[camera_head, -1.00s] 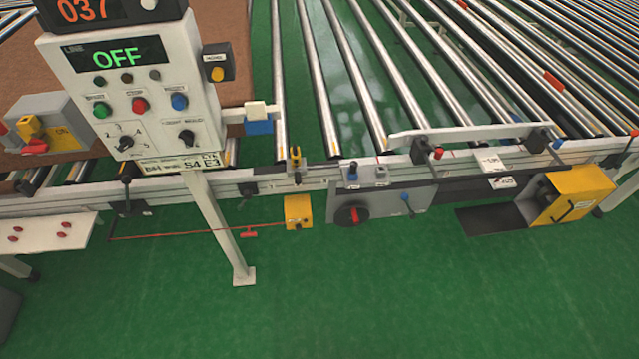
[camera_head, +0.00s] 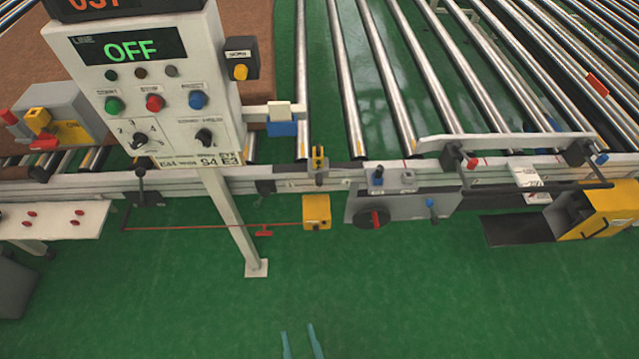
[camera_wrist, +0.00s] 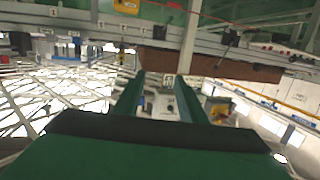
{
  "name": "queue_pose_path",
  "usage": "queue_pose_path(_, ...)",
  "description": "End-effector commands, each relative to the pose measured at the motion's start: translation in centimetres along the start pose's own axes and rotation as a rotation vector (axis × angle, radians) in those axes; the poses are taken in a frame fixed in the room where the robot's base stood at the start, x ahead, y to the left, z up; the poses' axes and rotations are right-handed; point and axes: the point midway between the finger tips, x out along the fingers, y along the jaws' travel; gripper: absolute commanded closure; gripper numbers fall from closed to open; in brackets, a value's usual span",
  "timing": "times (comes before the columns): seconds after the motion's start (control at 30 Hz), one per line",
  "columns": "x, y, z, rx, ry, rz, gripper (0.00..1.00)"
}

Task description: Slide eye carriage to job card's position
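A small yellow-and-black upright piece (camera_head: 319,160), which looks like the eye carriage, sits on the conveyor's front rail right of the panel post. A pale scale strip runs beside it; its marks are too small to read. The job card (camera_head: 203,161) appears to be the printed strip under the control panel; "S4 E3" can be read on it. My gripper (camera_head: 300,341) shows only as two teal fingertips at the bottom edge, apart and empty, well short of the rail. In the wrist view its fingers (camera_wrist: 158,92) are also apart with nothing held.
The control panel (camera_head: 145,85) reads OFF and stands on a white post (camera_head: 236,225). A yellow box (camera_head: 316,211) with a red cord hangs below the rail. A grey box with a red-black knob (camera_head: 376,219) is to its right. The green floor in front is clear.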

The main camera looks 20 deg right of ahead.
Motion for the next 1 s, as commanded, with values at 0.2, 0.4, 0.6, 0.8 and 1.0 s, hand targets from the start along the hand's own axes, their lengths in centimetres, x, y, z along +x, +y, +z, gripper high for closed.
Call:
queue_pose_path(0.2, 6.8, 1.8, 3.8, 0.035, 0.124, 0.047, 0.63)
queue_pose_path(0.4, 13.4, 4.2, 5.8, 0.065, 0.235, 0.100, 0.63)
queue_pose_path(0.6, 20.5, 7.1, 6.4, 0.094, 0.346, 0.154, 0.63)
queue_pose_path(0.8, 27.4, 10.3, 5.6, 0.121, 0.454, 0.207, 0.63)
queue_pose_path(1.0, 32.1, 12.9, 4.0, 0.140, 0.533, 0.248, 0.63)
